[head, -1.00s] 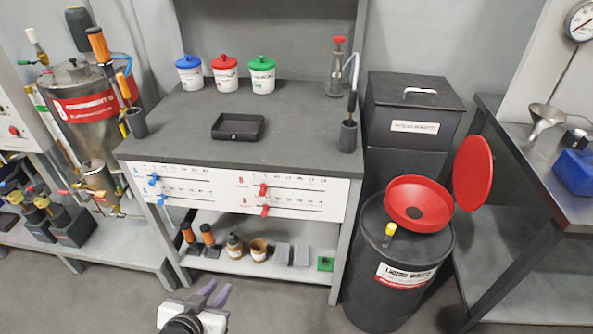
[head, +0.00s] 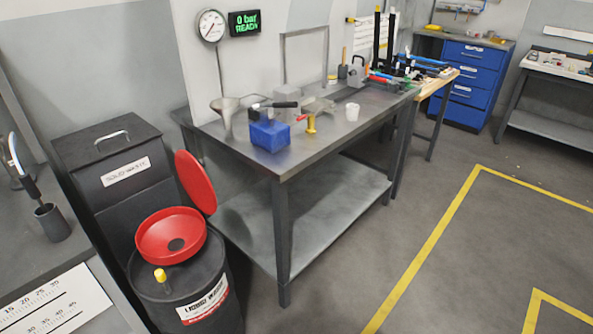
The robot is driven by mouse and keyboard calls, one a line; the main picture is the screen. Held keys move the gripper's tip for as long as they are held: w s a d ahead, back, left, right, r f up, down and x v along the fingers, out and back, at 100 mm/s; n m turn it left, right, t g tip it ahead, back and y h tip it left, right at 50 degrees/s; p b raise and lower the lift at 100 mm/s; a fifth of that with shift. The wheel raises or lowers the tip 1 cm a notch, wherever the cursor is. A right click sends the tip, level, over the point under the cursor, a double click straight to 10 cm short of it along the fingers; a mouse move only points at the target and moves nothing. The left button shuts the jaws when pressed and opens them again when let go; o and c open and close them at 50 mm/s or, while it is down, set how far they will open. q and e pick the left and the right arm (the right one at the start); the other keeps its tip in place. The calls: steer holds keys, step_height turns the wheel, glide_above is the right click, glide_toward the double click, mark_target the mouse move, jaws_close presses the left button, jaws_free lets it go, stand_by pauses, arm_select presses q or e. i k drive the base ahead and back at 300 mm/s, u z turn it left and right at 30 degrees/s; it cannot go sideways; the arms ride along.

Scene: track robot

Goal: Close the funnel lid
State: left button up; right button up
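The red funnel (head: 155,243) sits on top of a black liquid waste drum (head: 184,288) at the lower left of the head view. Its round red lid (head: 196,183) stands open, nearly upright, on the funnel's far right side. A yellow cap (head: 160,275) stands on the drum top in front of the funnel. Neither of my grippers shows in the head view.
A black solid waste bin (head: 112,180) stands behind the drum. A grey table (head: 350,140) with a blue box (head: 270,135) and a metal funnel (head: 226,110) is to the right. The floor right of it, marked with yellow lines (head: 430,245), is clear.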

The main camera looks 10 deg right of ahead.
mark_target(195, 183)
steer(key=z, duration=0.9)
steer(key=i, duration=2.15)
steer(key=u, duration=4.1)
steer(key=k, duration=0.4)
steer(key=z, duration=0.2)
